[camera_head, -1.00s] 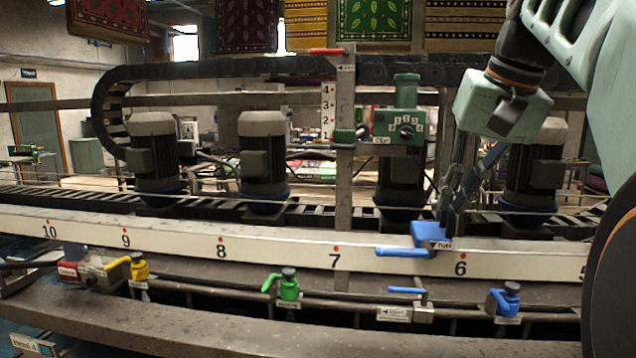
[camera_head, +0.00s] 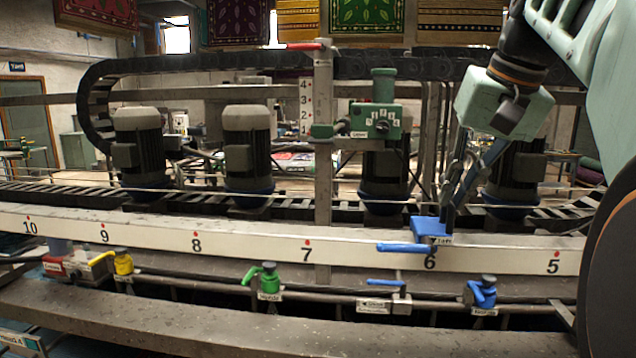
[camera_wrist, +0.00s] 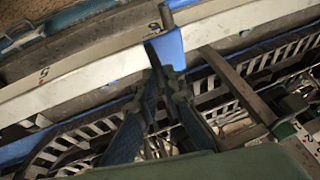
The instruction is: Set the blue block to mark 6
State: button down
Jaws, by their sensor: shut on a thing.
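The blue block (camera_head: 426,226) sits on the white numbered scale rail (camera_head: 255,247), with a blue lever (camera_head: 403,247) sticking out to its left and a small arrow label on its front. It stands over mark 6 (camera_head: 430,263), and its lower edge partly covers the top of that mark, so the red dot there is hidden. My gripper (camera_head: 449,208) reaches down from the upper right and is shut on the block. In the wrist view, the fingers (camera_wrist: 160,72) meet the blue block (camera_wrist: 171,46) on the rail.
Below the rail are a yellow valve (camera_head: 123,263), a green valve (camera_head: 267,277), a blue lever valve (camera_head: 388,284) and a blue knob (camera_head: 481,292). Behind stand several motors and a green gauge box (camera_head: 376,121) by an upright post (camera_head: 323,180). The rail left of the block is clear.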

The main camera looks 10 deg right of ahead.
jog(key=c, duration=2)
grip_release()
jog(key=shift+c, duration=0.2)
jog(key=v, duration=0.7)
jog(key=shift+r, duration=0.25)
jog(key=shift+s, duration=0.1)
